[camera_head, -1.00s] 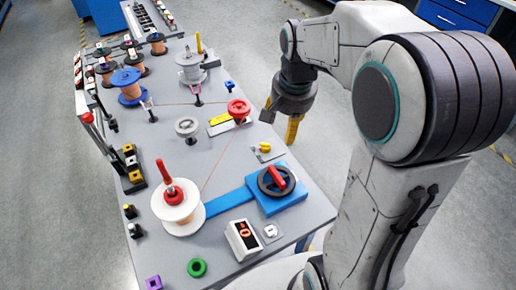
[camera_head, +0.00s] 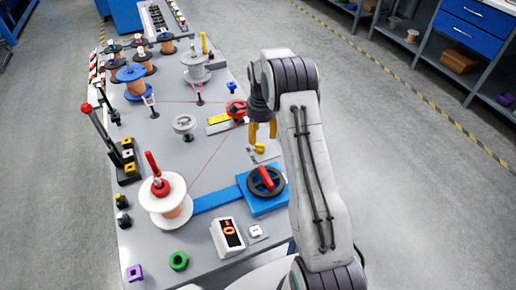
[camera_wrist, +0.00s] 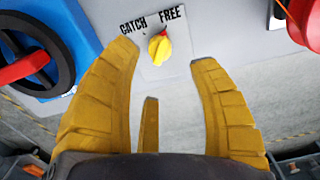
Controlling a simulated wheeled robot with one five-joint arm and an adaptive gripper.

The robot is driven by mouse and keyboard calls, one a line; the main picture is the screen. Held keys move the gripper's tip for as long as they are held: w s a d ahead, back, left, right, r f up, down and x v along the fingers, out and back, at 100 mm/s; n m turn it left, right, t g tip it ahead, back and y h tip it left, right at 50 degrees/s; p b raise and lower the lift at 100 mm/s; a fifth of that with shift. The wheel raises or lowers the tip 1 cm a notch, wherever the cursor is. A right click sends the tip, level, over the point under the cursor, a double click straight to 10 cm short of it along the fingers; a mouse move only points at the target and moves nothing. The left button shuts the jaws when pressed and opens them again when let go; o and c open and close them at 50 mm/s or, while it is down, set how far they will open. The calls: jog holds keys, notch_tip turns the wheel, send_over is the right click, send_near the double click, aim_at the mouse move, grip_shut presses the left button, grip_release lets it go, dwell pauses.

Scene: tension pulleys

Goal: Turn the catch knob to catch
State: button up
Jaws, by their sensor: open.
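The yellow catch knob (camera_wrist: 159,47) sits on a light plate marked CATCH (camera_wrist: 133,27) and FREE (camera_wrist: 170,13) in the wrist view. Its small red tip points toward the side of FREE. The knob also shows in the head view (camera_head: 259,149), near the table's right edge. My gripper (camera_wrist: 164,60) is open with its yellow fingers spread. In the wrist view the knob appears between and beyond the fingertips, with nothing held. In the head view my gripper (camera_head: 262,132) hangs just above the knob; I cannot see any contact.
A blue block with a black handwheel and red handle (camera_head: 266,181) stands nearby, also in the wrist view (camera_wrist: 28,70). A red pulley (camera_head: 236,109) is on the other side. A thin line runs to the white spool (camera_head: 166,205). Open floor lies right of the table.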

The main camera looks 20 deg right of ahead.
aim_at(261, 145)
jog(key=shift+f+p, duration=0.35)
jog(key=shift+f, duration=3.25)
grip_shut()
